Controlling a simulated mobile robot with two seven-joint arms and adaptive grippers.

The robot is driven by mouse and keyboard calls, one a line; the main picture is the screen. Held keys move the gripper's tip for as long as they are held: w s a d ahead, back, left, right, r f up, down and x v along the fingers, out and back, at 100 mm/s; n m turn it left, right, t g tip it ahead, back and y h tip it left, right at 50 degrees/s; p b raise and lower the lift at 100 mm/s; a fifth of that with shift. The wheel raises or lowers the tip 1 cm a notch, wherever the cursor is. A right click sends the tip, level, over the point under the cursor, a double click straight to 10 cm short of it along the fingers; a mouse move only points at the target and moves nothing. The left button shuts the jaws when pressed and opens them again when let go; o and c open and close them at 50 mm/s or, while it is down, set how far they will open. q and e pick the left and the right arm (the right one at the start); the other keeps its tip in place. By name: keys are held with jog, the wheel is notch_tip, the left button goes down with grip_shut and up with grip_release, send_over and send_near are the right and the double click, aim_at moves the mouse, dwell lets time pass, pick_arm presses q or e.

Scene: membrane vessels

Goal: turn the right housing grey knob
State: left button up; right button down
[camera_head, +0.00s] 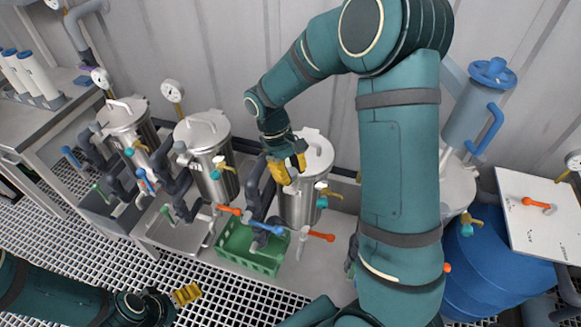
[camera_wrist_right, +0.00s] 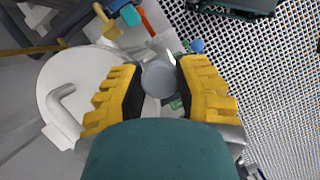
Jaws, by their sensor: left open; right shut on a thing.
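The right housing (camera_head: 299,207) is a steel vessel with a pale lid (camera_head: 318,149), the rightmost of three in a row. My right gripper (camera_head: 288,169) reaches down to the left side of its lid. In the right wrist view, the round grey knob (camera_wrist_right: 158,79) lies between the yellow fingers of my right gripper (camera_wrist_right: 157,88), which are shut on it. The lid (camera_wrist_right: 75,95) with its bent handle is beside it. In the head view the fingers hide the knob. My left gripper (camera_head: 186,294) is open and empty over the floor grating, low in the picture.
The middle housing (camera_head: 217,180) and left housing (camera_head: 128,122) stand further left with pipes and valves. A green crate (camera_head: 240,260) sits below, near orange handles (camera_head: 321,236) and a blue handle (camera_head: 266,228). A blue barrel (camera_head: 490,270) is at right.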

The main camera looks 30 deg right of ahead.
jog(key=shift+s+m+y+p, duration=0.15)
jog(key=shift+m+y+p, duration=0.15)
jog(key=shift+m, duration=0.6)
jog(key=shift+f, duration=0.1)
jog(key=c, duration=0.6)
grip_release()
jog(key=shift+w+r, duration=0.25)
jog(key=shift+r, duration=0.1)
jog(key=v, duration=1.1)
jog(key=shift+r, duration=0.15)
jog(key=shift+d, duration=0.1)
